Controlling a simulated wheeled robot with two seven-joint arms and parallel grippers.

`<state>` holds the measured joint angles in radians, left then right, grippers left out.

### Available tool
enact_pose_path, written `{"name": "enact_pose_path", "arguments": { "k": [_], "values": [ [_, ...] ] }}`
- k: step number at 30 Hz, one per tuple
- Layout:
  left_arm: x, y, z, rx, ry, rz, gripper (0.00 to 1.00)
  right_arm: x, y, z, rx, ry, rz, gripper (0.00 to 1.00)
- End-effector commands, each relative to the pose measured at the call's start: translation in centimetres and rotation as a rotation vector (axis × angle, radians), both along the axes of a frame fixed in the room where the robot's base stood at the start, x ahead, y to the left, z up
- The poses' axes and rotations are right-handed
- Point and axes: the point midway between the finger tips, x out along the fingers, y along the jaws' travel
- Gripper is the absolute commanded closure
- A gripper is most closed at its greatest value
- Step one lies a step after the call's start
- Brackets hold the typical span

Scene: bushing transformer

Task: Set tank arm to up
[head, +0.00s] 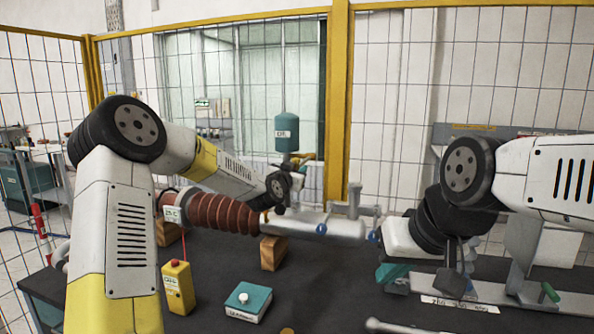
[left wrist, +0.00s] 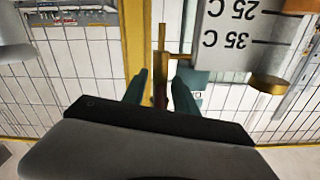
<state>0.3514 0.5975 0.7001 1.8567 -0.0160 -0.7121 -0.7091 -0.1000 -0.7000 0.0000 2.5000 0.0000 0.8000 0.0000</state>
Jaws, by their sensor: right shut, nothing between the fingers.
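In the head view a teal tank (head: 286,128) with a white label stands at the back centre, and yellow-brass parts (head: 305,158) show just below it. My left arm reaches over the bushing to the base of this tank; its fingertips are hard to make out there. In the left wrist view my left gripper (left wrist: 160,92) has its two teal fingers apart. An upright brass bar (left wrist: 161,60) shows between them, with a gap on each side; I cannot tell if it touches them. My right gripper (head: 393,276) is shut and empty, low over the table at the right.
A brown ribbed bushing (head: 228,213) and a grey pipe (head: 318,227) lie across the dark table. A yellow button box (head: 178,288), a teal box (head: 248,302) and a scale strip (head: 460,304) are nearer. A marked plate (left wrist: 235,35) is close to my left fingers.

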Motion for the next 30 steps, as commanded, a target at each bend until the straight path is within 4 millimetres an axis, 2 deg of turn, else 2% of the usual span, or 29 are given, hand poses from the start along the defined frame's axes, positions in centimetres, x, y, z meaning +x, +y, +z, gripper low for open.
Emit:
{"name": "enact_pose_path", "arguments": {
  "k": [3,8,9,30],
  "values": [
    [-0.02,-0.01,0.02,0.0,0.0,0.0,0.66,0.0,0.0,0.0,0.0,0.0,0.0,1.0],
    [-0.05,-0.01,0.03,0.001,0.0,0.0,0.97,0.0,0.0,0.0,0.0,0.0,0.0,1.0],
    [-0.05,-0.01,0.03,0.001,-0.001,0.0,1.0,0.0,0.0,0.0,0.0,0.0,0.0,1.0],
    [-0.07,-0.03,0.03,0.003,-0.002,-0.001,1.0,0.0,0.0,0.0,0.0,0.0,0.0,1.0]
  ]
}}
